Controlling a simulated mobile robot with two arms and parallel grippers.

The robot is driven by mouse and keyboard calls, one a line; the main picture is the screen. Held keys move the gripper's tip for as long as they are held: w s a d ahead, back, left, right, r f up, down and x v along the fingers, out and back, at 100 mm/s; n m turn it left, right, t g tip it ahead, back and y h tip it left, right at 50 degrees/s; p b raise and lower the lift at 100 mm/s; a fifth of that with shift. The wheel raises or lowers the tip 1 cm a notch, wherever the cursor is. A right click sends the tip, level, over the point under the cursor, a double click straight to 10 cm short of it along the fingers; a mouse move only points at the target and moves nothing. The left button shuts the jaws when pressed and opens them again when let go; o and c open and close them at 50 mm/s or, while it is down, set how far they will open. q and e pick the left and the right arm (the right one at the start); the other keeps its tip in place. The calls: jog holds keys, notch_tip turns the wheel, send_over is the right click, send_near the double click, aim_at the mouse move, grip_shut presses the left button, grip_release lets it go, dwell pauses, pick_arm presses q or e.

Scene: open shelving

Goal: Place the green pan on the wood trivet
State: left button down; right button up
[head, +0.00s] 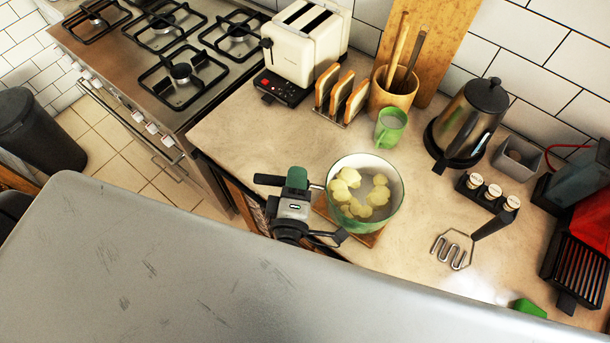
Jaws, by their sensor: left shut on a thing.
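The green pan (394,212) is green outside and pale inside, and it holds several yellow potato pieces (352,193). It is upright over the wood trivet (373,239), near the front edge of the counter. The trivet shows only as a strip at the pan's front and left; the pan hides the rest. I cannot tell whether the pan's base touches it. My left gripper (294,203) is at the pan's left side, shut on its handle, whose green end (297,177) shows above the jaws. My right gripper is not in view.
A green mug (390,128) stands just behind the pan, with a toast rack (341,95) and utensil pot (393,90) beyond. A kettle (466,120), spice jars (487,192) and a masher (454,249) are to the right. The counter between pan and masher is clear.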

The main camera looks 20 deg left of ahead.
pick_arm(q)
jog(key=w+f, duration=0.1)
jog(key=f, duration=0.1)
jog(key=w+f, duration=0.1)
jog(key=f, duration=0.1)
jog(key=w+f, duration=0.1)
jog(key=shift+w+d+f, duration=0.2)
jog(key=shift+w+f, duration=0.15)
jog(key=shift+f, duration=0.15)
jog(key=shift+f, duration=0.15)
jog(key=c, duration=1.1)
grip_release()
jog(key=shift+s+f, duration=0.1)
